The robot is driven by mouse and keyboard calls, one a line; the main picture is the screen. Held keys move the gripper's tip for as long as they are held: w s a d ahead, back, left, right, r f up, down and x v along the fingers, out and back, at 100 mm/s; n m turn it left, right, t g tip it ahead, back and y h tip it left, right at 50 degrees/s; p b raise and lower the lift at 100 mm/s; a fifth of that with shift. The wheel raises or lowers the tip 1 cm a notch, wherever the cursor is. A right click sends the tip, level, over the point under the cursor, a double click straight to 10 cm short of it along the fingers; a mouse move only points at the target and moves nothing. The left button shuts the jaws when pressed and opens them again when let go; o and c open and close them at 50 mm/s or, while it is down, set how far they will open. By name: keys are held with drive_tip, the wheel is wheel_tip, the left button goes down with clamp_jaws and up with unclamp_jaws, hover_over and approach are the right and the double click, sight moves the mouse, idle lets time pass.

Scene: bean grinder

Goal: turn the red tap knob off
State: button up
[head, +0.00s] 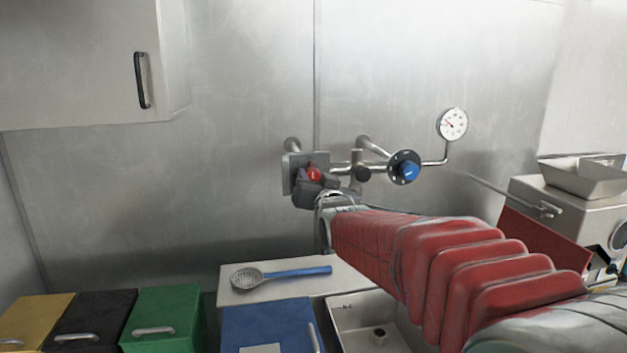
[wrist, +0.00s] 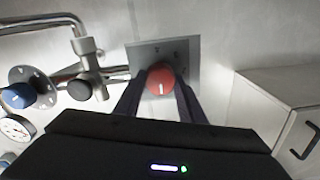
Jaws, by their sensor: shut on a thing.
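The red tap knob (head: 314,174) sits on a square grey plate (head: 291,163) on the metal wall, at the left end of the pipes. In the wrist view the red knob (wrist: 160,83) has a short white mark on its face, roughly upright in that picture. My gripper (head: 312,186) is at the knob, with its two dark fingers (wrist: 160,90) on either side of it, shut on it. In the head view my gripper hides the lower part of the knob and plate.
A blue knob (head: 409,172) on a round dark flange and a pressure gauge (head: 453,124) are to the right on the pipes. A sink (head: 345,312) and a counter with a blue-handled strainer (head: 290,273) lie below. A cabinet (head: 80,60) hangs at upper left.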

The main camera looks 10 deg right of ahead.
drive_tip(key=o, duration=1)
drive_tip(key=shift+o, duration=0.2)
drive_tip(key=shift+s, duration=0.1)
drive_tip(key=s, duration=1.3)
drive_tip(key=shift+s, duration=0.35)
drive_tip(key=shift+f, duration=0.15)
